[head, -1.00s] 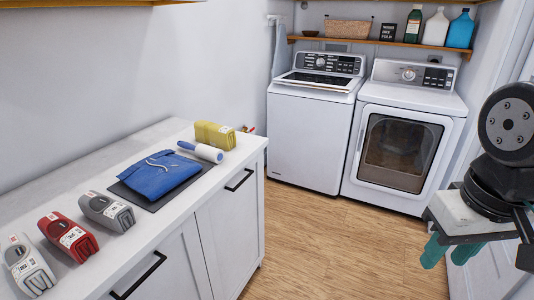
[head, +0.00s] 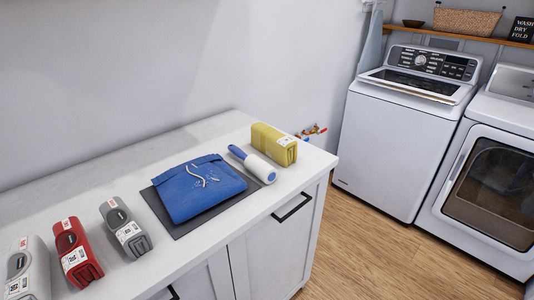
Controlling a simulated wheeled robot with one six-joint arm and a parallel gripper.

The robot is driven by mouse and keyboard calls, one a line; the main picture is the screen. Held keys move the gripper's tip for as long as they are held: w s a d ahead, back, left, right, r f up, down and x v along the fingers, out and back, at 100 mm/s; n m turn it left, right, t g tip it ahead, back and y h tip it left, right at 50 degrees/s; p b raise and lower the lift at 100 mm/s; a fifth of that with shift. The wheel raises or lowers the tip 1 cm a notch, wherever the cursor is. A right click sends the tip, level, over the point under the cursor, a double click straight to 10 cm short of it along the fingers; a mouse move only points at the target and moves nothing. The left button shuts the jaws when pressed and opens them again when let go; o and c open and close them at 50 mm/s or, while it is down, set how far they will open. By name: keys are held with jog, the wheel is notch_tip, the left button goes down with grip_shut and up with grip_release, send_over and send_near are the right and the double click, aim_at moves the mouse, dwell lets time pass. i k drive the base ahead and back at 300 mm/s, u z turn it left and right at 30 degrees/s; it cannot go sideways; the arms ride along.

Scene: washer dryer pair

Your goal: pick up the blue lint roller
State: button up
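The blue lint roller (head: 253,164) lies on the white counter (head: 109,165), with its blue handle toward the back left and its white roll toward the front right. It lies between a folded blue cloth item with a white drawstring (head: 198,187) and a folded yellow towel (head: 273,144). The roll's lower end is close to the dark mat's corner; I cannot tell if they touch. My gripper is not in the head view now.
The blue item lies on a dark grey mat (head: 178,228).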

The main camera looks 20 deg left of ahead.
aim_at(263, 171)
jog(key=u, duration=0.45)
jog(key=i, duration=1.2)
jog(key=u, duration=0.65)
